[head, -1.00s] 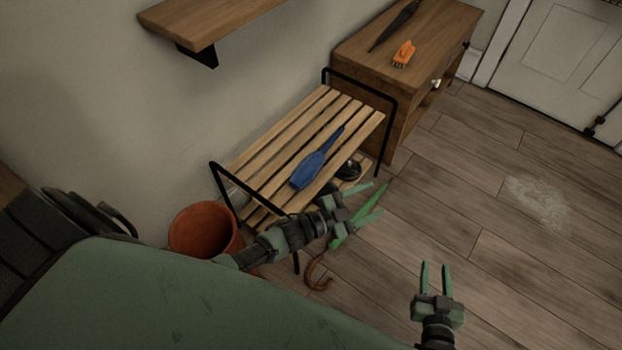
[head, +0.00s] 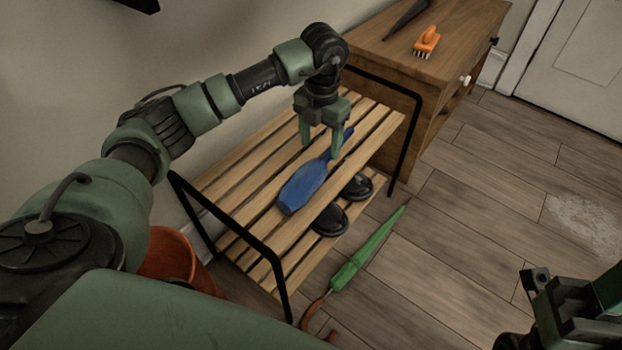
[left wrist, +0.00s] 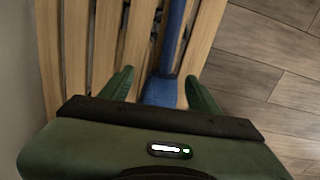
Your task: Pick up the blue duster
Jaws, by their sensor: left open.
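The blue duster (head: 303,187) lies on the top slats of a wooden bench rack (head: 247,167), its wide head toward me and its thin handle pointing away. My left gripper (head: 320,150) points down over the duster near where the head meets the handle, fingers open on either side of it. In the left wrist view the duster (left wrist: 163,90) runs between the two open fingers (left wrist: 155,88). I cannot tell how far above the slats the fingertips are. My right gripper (head: 560,310) is partly in view at the lower right; its fingers do not show clearly.
A wooden cabinet (head: 445,80) with an orange brush (head: 427,42) stands behind the rack. A green umbrella (head: 368,250) lies on the floor. A terracotta pot (head: 168,256) stands at left. The floor at right is clear.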

